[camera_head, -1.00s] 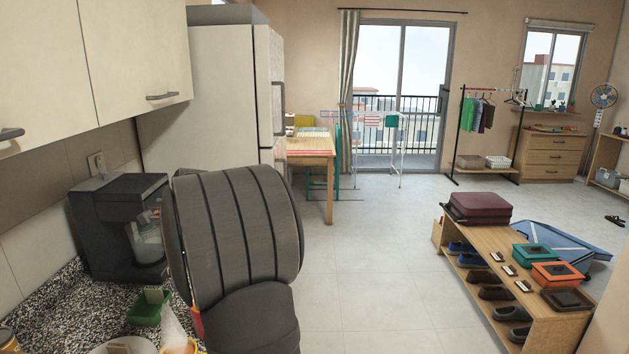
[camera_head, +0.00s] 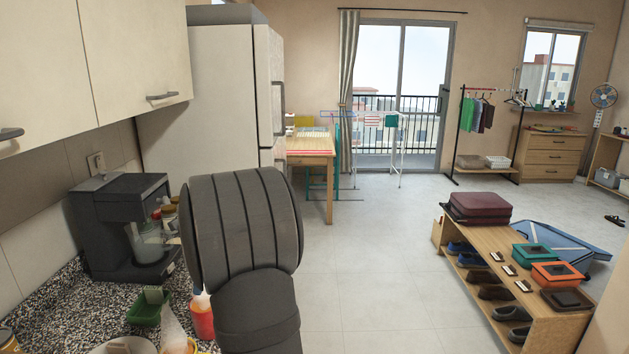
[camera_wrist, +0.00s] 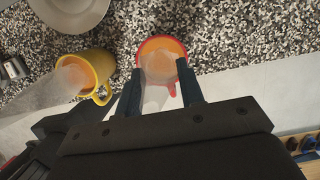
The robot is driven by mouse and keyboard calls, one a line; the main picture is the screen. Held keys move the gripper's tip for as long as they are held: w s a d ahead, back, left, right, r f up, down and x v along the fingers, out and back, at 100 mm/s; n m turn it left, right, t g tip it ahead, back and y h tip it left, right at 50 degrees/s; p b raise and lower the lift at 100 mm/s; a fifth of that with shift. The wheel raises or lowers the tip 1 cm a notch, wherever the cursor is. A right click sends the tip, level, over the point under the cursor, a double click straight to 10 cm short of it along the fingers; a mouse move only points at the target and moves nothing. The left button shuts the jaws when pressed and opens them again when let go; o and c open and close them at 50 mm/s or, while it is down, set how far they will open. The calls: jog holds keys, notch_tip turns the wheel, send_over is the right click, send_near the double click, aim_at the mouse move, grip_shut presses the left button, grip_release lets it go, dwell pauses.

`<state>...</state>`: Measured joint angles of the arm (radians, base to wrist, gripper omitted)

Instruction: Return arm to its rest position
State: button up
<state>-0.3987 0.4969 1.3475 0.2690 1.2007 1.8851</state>
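My arm (camera_head: 242,230) fills the middle of the head view, with its big dark grey ribbed part above the counter. The gripper itself is hidden behind it there. In the wrist view my gripper (camera_wrist: 162,90) has its two dark fingers spread apart. A red-orange container (camera_wrist: 178,48) with a pale translucent part shows between and beyond the fingertips, over the speckled counter. I see no clear grip on it. In the head view a red container (camera_head: 203,320) with a pale top stands on the counter, just left of my arm.
A black coffee machine (camera_head: 120,225), a green container (camera_head: 145,312) and a plate (camera_head: 120,346) are on the counter. A yellow mug (camera_wrist: 100,65) is left of my gripper. Wall cabinets (camera_head: 130,50) hang above. The floor right of my arm is open, up to a shoe bench (camera_head: 545,325).

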jog(key=shift+s+r, duration=0.1)
jog(key=shift+r, duration=1.4)
notch_tip(320, 180, down, 7)
notch_tip(320, 180, up, 9)
jog(key=s+a+n, duration=0.1)
jog(key=s+n, duration=0.1)
jog(key=shift+s+a+g, duration=0.3)
jog(key=shift+s+a, duration=0.05)
jog(key=shift+a, duration=0.05)
jog(key=shift+r, duration=0.15)
